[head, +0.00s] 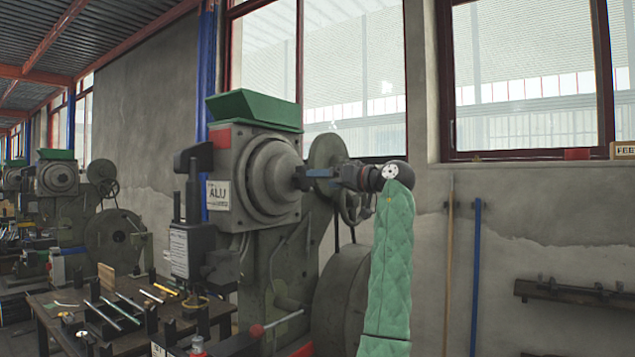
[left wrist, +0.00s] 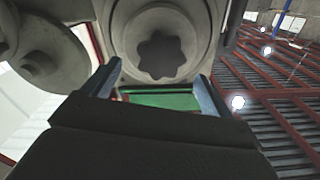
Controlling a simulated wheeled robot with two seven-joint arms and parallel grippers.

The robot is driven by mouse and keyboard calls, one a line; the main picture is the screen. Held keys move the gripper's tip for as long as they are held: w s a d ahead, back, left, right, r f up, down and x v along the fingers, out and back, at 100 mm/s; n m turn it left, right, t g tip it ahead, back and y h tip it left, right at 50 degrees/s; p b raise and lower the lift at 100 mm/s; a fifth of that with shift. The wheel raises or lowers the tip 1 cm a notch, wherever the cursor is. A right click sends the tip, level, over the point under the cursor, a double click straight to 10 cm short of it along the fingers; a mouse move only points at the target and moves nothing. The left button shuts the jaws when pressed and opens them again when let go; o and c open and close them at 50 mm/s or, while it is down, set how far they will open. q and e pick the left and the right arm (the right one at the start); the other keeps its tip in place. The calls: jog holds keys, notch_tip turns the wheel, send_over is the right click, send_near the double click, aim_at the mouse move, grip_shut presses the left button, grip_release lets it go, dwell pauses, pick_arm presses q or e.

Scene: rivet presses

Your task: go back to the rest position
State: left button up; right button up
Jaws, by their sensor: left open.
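My left gripper (head: 302,179) is raised beside the round grey housing (head: 272,178) of the nearest rivet press, with its arm in a green quilted sleeve at right. In the left wrist view its two fingers (left wrist: 158,75) stand apart with nothing between them. I cannot tell whether the fingertips touch the press. My right gripper does not show.
The press carries a green hopper (head: 254,110) and an ALU sign (head: 218,195). A wooden table (head: 130,342) with tools stands at lower left. More presses (head: 58,180) stand behind it. A blue pole (head: 475,275) and a wall shelf (head: 570,292) are at right.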

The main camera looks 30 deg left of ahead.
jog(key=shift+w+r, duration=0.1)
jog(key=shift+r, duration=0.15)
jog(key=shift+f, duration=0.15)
